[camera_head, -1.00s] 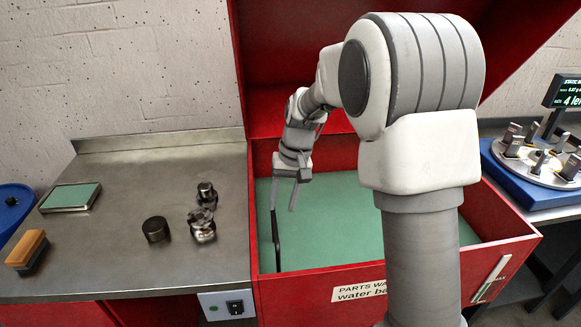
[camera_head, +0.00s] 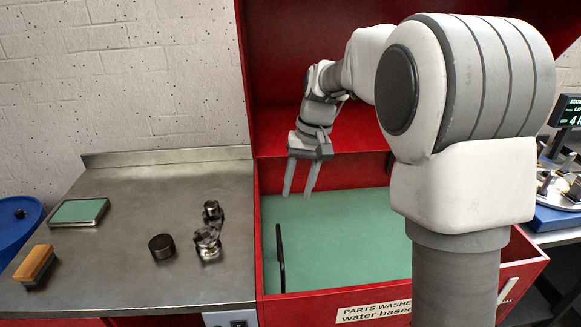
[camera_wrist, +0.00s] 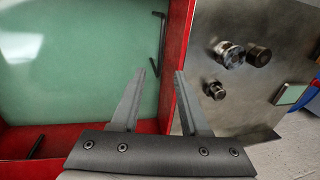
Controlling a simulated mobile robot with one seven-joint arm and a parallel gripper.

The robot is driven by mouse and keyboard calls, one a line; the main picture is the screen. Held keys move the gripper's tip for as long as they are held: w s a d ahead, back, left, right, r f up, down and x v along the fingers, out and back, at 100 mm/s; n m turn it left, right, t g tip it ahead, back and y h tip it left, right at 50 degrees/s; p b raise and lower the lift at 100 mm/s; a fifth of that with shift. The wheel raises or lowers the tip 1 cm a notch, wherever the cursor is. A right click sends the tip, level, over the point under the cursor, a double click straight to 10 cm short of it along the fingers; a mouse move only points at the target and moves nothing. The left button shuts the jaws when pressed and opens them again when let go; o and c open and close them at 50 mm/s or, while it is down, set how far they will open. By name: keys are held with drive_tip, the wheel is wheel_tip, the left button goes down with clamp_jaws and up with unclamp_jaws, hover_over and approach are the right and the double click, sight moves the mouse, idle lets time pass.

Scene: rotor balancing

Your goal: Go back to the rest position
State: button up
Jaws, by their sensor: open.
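My gripper (camera_head: 301,192) hangs at the end of my arm over the red parts washer (camera_head: 345,305), above its green basin floor (camera_head: 350,250). The two fingers are apart with nothing between them. In the wrist view my gripper (camera_wrist: 164,75) is also open and empty, with the washer's red side wall (camera_wrist: 181,50) beyond the fingers. A thin black bar (camera_head: 280,258) stands in the washer near its left wall, below and apart from my gripper. It also shows in the wrist view (camera_wrist: 162,50).
Left of the washer, a steel bench (camera_head: 130,245) carries a dark round piece (camera_head: 162,246), shiny metal parts (camera_head: 208,238), a brush (camera_head: 35,265) and a green-topped tray (camera_head: 78,212). A blue balancing stand (camera_head: 555,218) is at the right. The washer's raised red back (camera_head: 290,60) rises behind my arm.

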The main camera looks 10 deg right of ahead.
drive_tip(key=s+d+r+t+p, duration=0.1)
drive_tip(key=s+d+r+t, duration=0.15)
drive_tip(key=s+r, duration=0.7)
drive_tip(key=s+d+t+h+p, duration=0.1)
drive_tip(key=s, duration=0.7)
drive_tip(key=s+d+f+t+h, duration=0.1)
drive_tip(key=s+d+t, duration=0.1)
drive_tip(key=s, duration=0.6)
drive_tip(key=shift+d+f+p, duration=0.3)
drive_tip(key=shift+p, duration=0.05)
drive_tip(key=shift+a, duration=0.1)
